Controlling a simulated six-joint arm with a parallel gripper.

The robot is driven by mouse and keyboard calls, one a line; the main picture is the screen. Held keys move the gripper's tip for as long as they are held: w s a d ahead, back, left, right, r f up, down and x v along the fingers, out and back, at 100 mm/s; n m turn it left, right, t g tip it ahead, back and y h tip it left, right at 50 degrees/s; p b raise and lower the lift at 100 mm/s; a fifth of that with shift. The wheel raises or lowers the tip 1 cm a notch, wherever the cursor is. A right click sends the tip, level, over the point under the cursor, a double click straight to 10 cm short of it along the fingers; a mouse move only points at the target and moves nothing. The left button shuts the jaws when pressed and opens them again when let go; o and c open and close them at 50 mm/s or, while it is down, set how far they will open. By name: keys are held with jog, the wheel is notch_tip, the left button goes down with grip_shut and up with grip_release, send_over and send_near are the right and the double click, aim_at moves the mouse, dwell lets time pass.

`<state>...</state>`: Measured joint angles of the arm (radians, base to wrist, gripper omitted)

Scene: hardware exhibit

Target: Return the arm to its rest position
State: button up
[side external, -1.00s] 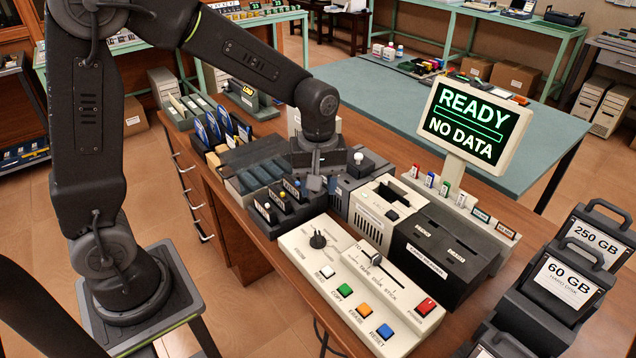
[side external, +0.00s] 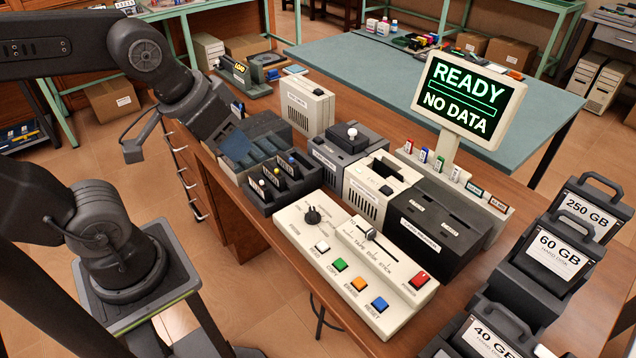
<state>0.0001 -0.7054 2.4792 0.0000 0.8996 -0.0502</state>
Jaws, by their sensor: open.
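My gripper (side external: 222,134) is at the end of my folded arm, at the left of the side external view. It points down and right, over the left end of the dark slotted tray (side external: 262,165). Its fingertips are small and dark against the tray, and I see no clear gap between them. A dark blue flat piece (side external: 237,146) shows right by the fingertips; I cannot tell whether they touch it. My upper arm reaches out of the picture at the left.
A control panel (side external: 318,212) with coloured buttons, a beige drive unit (side external: 380,187), a black box (side external: 428,230) and a monitor (side external: 468,100) reading READY, NO DATA stand on the wooden desk. Disk cartridges (side external: 553,252) stand at right. Open floor lies left of the desk.

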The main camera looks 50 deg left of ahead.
jog(key=shift+s+m, duration=0.3)
jog(key=shift+s, duration=0.1)
